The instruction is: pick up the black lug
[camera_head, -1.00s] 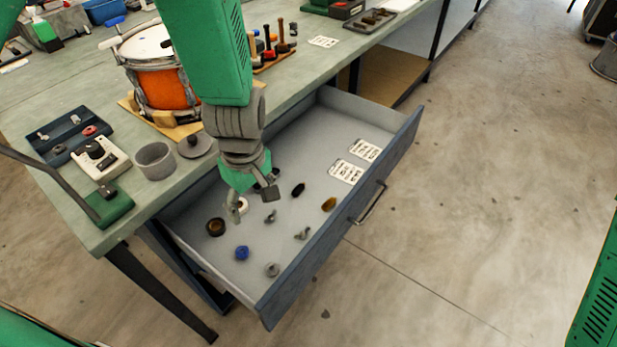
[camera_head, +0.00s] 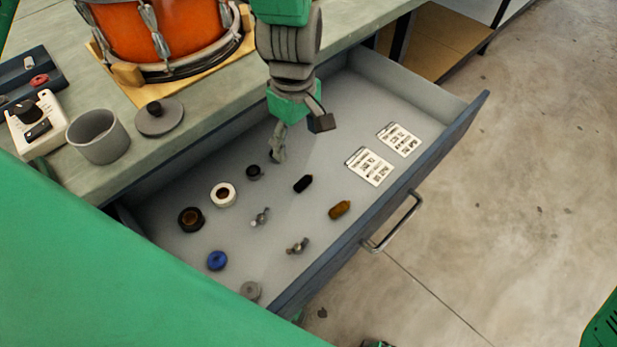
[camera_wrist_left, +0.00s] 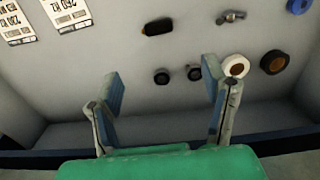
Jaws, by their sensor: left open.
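The black lug (camera_head: 302,183) is a small, dark elongated piece lying on the floor of the open grey drawer. It also shows in the left wrist view (camera_wrist_left: 157,27), near the top, beyond the fingers. My left gripper (camera_head: 298,137) is open and points down over the drawer, behind the lug in the head view. In the left wrist view its fingers (camera_wrist_left: 160,82) are spread, with small black knobs between and just past the tips. Nothing is held. My right gripper is not in view.
Near the lug lie a brown lug (camera_head: 339,210), wing-shaped metal pieces (camera_head: 260,217), a white ring (camera_head: 223,195), a dark ring (camera_head: 191,219) and a blue ring (camera_head: 217,260). Printed cards (camera_head: 369,166) lie to the right. Drawer walls (camera_head: 425,165) surround them; an orange drum (camera_head: 165,30) stands on the bench.

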